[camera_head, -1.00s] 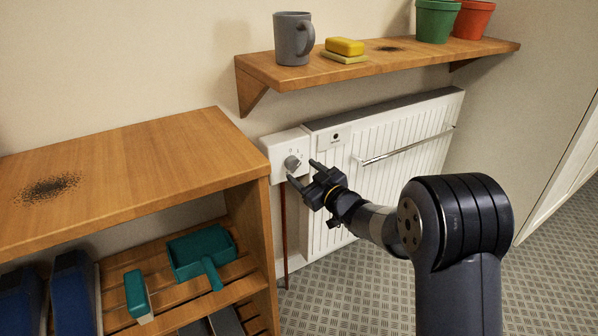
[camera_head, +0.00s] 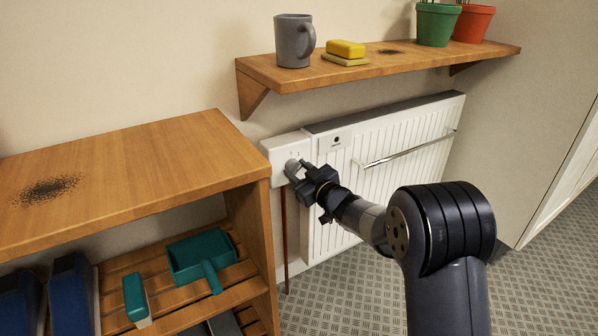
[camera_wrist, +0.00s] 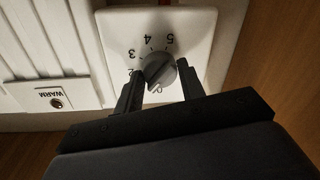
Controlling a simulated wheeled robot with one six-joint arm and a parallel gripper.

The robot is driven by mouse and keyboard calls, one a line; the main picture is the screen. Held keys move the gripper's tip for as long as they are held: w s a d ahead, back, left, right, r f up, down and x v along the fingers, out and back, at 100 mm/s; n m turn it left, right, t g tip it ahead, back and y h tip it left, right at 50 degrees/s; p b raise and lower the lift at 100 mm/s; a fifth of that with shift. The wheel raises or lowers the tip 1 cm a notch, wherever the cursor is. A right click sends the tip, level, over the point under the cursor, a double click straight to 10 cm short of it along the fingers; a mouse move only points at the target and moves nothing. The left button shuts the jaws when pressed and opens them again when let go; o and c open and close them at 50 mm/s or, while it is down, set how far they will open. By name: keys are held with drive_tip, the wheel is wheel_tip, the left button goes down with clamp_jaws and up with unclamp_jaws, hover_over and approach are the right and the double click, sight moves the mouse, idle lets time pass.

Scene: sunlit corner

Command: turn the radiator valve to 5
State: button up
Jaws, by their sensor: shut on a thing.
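The radiator valve is a grey round knob (camera_head: 291,164) on a white plate (camera_head: 273,153) at the radiator's left end. In the wrist view the knob (camera_wrist: 158,72) sits between the two fingers of my gripper (camera_wrist: 160,73), which is shut on it. The digits on the plate (camera_wrist: 120,30) appear upside down: 5, 4, 3 and 2 along the knob's upper and left side, and a 0 at its lower edge. A ridge runs slantwise across the knob; I cannot tell which end is the pointer. My gripper (camera_head: 297,171) hides part of the knob in the head view.
The white radiator (camera_head: 390,150) has a chrome rail (camera_head: 410,146). A small panel marked WARM (camera_wrist: 50,93) is beside the valve plate. A wooden shelf (camera_head: 390,62) juts out above, and a wooden unit (camera_head: 130,165) stands close on the left. A brown pipe (camera_head: 284,240) runs down below the valve.

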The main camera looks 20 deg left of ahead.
drive_tip(key=c, duration=0.3)
drive_tip(key=shift+c, duration=0.2)
